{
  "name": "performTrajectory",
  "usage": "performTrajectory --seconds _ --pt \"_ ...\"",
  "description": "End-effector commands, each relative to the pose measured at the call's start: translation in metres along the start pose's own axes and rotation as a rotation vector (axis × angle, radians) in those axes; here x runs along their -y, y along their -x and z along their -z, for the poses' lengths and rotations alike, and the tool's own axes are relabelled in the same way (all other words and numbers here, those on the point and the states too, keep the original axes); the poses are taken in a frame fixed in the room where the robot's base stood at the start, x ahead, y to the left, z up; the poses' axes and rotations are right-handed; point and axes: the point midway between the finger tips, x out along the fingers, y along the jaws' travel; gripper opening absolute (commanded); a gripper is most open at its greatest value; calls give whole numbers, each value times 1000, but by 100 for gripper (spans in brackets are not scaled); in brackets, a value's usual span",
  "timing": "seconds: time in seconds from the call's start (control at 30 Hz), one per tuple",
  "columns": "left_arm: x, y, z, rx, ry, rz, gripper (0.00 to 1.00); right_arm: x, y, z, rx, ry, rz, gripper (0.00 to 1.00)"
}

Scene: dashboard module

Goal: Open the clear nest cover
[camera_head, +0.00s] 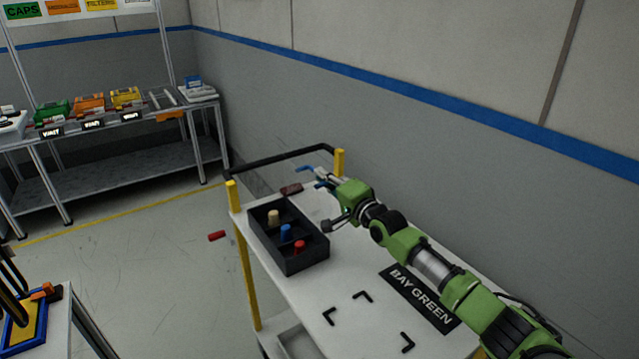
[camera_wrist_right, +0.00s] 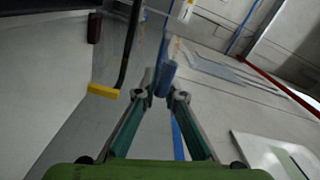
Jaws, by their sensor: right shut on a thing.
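My right gripper (camera_head: 316,177) is over the far end of the white cart top (camera_head: 355,268), beyond the dark tray. In the right wrist view, its fingers (camera_wrist_right: 165,94) close on a small blue piece (camera_wrist_right: 165,76), which sticks out past the fingertips. Blue also shows at the fingertips in the head view, too small to make out its shape. I cannot make out a clear nest cover in either view.
A dark tray (camera_head: 296,263) with tan, blue and red pegs stands on the cart. A dark red block (camera_head: 291,189) lies near the cart's black rail (camera_head: 285,158). A red piece (camera_head: 216,236) lies on the floor. A grey wall runs close behind the cart.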

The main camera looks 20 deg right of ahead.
Motion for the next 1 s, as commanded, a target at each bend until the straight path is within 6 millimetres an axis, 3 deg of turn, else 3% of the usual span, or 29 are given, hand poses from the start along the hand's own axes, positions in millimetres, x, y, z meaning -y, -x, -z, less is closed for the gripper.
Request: performTrajectory --seconds 0.5,0.53,0.6,1.0 --pt "0 -3 0 0 0 0 100 -1 0 4 -3 -17 2 0" --pt "0 -3 0 -1 0 0 100 -1 0 4 -3 -17 2 12" --pt "0 -3 0 -1 0 0 100 -1 0 3 -3 -17 1 26" --pt "2 -3 -1 0 1 2 100 -2 3 1 0 -20 -1 26"
